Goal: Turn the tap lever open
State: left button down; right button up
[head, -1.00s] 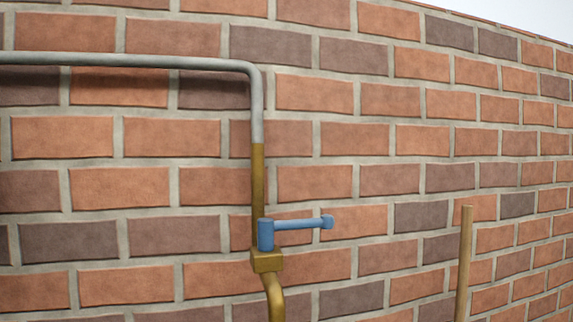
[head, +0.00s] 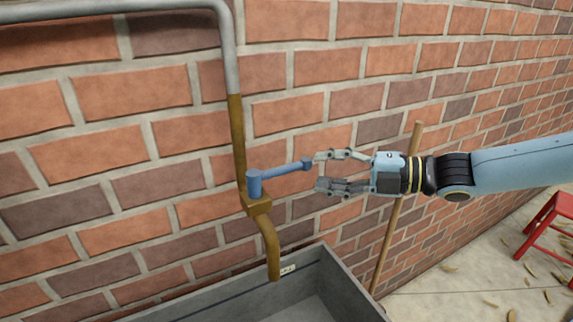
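The blue tap lever (head: 280,171) sits on top of the brass tap (head: 257,203) and points to the right, with a knob at its end. The brass pipe hangs in front of the brick wall, and its spout (head: 271,255) points down. My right gripper (head: 318,171) comes in from the right. Its fingers are apart, with the tips right at the lever's end knob. I cannot tell whether they touch it. Nothing shows gripped between the fingers. My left gripper is not in view.
A grey trough (head: 330,284) stands below the spout. A wooden pole (head: 392,227) leans on the brick wall behind my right gripper. A red stool (head: 548,228) stands at the far right on a pale floor with scattered tan bits.

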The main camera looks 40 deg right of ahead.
aim_at(293, 169)
jog(key=x, duration=0.3)
jog(key=b+x, duration=0.5)
jog(key=shift+b, duration=0.3)
grip_shut()
jog(key=shift+r, duration=0.1)
